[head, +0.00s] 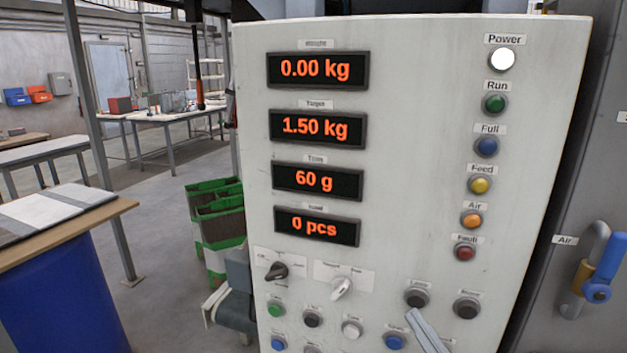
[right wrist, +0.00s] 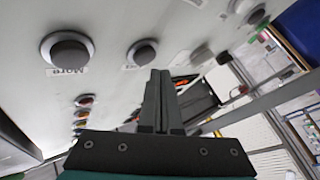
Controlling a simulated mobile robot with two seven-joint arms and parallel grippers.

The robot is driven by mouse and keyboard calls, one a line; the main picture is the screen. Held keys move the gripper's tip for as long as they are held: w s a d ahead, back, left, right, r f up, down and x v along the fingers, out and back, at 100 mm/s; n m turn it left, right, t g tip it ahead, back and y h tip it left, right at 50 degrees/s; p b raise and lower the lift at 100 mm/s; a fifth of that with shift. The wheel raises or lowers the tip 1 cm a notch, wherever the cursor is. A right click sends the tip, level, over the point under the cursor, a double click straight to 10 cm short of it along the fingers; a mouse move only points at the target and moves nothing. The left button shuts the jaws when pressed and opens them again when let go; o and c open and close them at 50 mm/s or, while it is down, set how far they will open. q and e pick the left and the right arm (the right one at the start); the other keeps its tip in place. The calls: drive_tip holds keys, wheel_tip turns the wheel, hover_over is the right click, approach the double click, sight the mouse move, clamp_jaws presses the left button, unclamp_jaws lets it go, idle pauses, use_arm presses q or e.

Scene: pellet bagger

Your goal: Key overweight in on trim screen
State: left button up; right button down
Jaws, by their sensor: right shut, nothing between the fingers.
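A pale control panel (head: 410,140) carries orange-digit screens: a top one (head: 318,69) at 0.00 kg, a Target one (head: 318,128) at 1.50 kg, a third (head: 317,181) at 60 g with a blurred label, and a bottom one (head: 316,226) at 0 pcs. Two dark buttons sit low on the right: a left one (head: 417,297) with a blurred label and a right one (head: 467,307), read as More (right wrist: 68,50) in the right wrist view. My right gripper (head: 414,314) is shut and empty, just below the left dark button (right wrist: 142,53). Contact is unclear. My left gripper is out of view.
The Power lamp (head: 503,59) glows white; the coloured lamps below it look unlit. A black selector (head: 277,271), a white selector (head: 342,287) and several small buttons sit at the lower left. A blue-handled air valve (head: 598,288) is on the right. Green-and-white crates (head: 215,215) stand left.

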drive_tip(key=s+p, duration=0.1)
drive_tip(key=s, duration=0.1)
drive_tip(key=s+a, duration=0.1)
drive_tip(key=s+p, duration=0.1)
drive_tip(key=s, duration=0.1)
drive_tip(key=shift+s+a+p, duration=0.25)
drive_tip(key=shift+s+p, duration=0.05)
drive_tip(key=s+d+f+m+g+h+b, duration=0.1)
drive_tip(key=s+d+f+m+g+h, duration=0.15)
drive_tip(key=f, duration=0.85)
drive_tip(key=s+d+f+m+g+h+b, duration=0.1)
drive_tip(key=s+d+f+g+h, duration=0.15)
drive_tip(key=f, duration=0.85)
drive_tip(key=s+d+f+m+g+h+b, duration=0.1)
drive_tip(key=f+m+g+h, duration=0.15)
drive_tip(key=f, duration=0.85)
drive_tip(key=s+d+f+m+g+h+b, duration=0.15)
drive_tip(key=s+f+g, duration=0.35)
drive_tip(key=s+f, duration=0.85)
drive_tip(key=s+f+g+b, duration=0.1)
drive_tip(key=s+f, duration=0.3)
drive_tip(key=s, duration=0.4)
drive_tip(key=s+a+f+m+g, duration=0.1)
drive_tip(key=s+f+g, duration=0.3)
drive_tip(key=s, duration=0.5)
drive_tip(key=shift+s+a+f+h+b, duration=0.2)
drive_tip(key=shift+s+f+h+b, duration=0.15)
drive_tip(key=shift+f+h, duration=0.1)
